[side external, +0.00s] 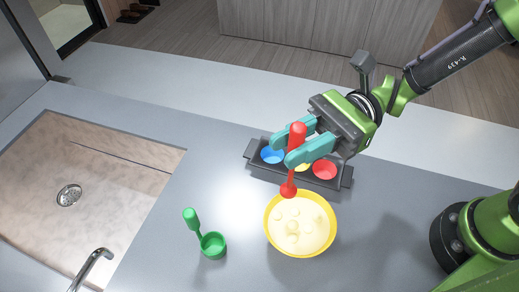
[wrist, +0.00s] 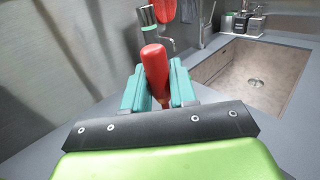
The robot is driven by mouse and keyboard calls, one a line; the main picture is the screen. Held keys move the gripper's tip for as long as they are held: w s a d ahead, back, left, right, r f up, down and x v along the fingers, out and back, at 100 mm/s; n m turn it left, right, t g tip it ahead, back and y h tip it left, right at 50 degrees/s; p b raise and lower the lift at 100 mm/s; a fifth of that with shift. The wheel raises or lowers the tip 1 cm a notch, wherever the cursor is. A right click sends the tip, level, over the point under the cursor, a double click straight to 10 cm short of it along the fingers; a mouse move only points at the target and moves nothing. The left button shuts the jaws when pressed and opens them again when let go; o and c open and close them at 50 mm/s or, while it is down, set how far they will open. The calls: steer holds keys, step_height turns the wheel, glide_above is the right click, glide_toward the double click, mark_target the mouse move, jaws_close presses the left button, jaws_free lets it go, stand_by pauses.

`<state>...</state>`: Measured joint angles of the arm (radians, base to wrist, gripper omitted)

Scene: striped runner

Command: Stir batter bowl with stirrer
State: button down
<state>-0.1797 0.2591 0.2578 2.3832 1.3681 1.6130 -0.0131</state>
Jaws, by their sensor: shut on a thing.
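The red stirrer (side external: 297,139) is held upright, slightly tilted, between the teal fingers of my gripper (side external: 302,147). Its round lower end shows just at the upper edge of the yellow batter bowl (side external: 270,232); I cannot tell how far above the rim it is. The bowl holds pale, lumpy batter (side external: 300,225). In the wrist view my gripper (wrist: 158,88) is shut on the red handle (wrist: 156,70). The bowl is not visible in the wrist view.
A dark tray (side external: 262,172) behind the bowl holds blue (side external: 272,156), yellow and red (side external: 324,169) cups, partly covered by my gripper. A green cup with a green-handled tool (side external: 213,245) stands left of the bowl. A sink (side external: 80,190) lies further left.

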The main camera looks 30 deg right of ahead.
steer(key=s+f+n+g, duration=0.2)
steer(key=s+f+g, duration=0.1)
steer(key=f, duration=0.8)
steer(key=shift+s+d+h, duration=0.3)
steer(key=shift+d, duration=0.1)
stand_by(0.4)
steer(key=shift+f, duration=0.15)
steer(key=shift+a, duration=0.1)
